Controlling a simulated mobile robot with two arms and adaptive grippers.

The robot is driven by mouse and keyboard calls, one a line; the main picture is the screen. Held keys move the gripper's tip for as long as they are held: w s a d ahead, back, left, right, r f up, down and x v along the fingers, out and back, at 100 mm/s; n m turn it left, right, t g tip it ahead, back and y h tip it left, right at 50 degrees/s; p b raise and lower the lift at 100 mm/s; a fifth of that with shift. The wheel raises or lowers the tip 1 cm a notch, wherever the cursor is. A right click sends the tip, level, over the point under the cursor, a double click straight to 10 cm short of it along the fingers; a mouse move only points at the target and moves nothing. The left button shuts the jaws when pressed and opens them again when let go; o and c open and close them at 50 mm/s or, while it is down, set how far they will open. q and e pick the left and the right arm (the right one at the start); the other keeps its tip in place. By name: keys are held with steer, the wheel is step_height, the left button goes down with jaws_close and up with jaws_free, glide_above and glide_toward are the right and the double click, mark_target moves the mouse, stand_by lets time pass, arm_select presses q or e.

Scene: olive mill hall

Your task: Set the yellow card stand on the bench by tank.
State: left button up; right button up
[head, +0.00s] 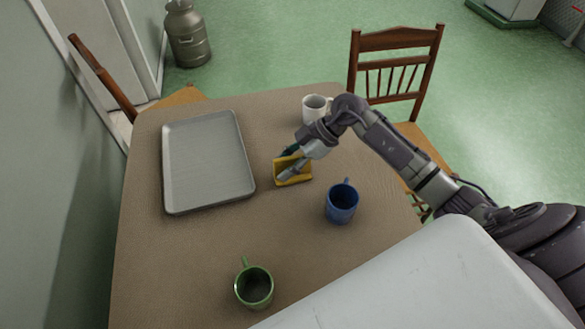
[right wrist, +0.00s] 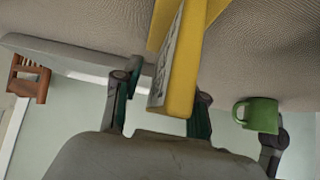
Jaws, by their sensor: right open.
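The yellow card stand (head: 294,176) is on the brown table (head: 185,245), between a grey tray and a blue mug. My right gripper (head: 288,162) reaches over it from the upper right, with its fingers around or beside the stand. In the right wrist view the yellow card stand (right wrist: 182,75) lies between the open fingers (right wrist: 160,95), with a pale printed face showing. I cannot tell whether the fingers touch it. My left gripper is not in view. No bench or tank can be made out in these views.
The grey tray (head: 208,165) lies left of the stand. A white mug (head: 315,108), the blue mug (head: 342,203) and a green mug (head: 254,287) stand on the table. Wooden chairs (head: 395,65) are at the table's far side. A metal can (head: 187,35) stands on the floor.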

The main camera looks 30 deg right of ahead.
jaws_close()
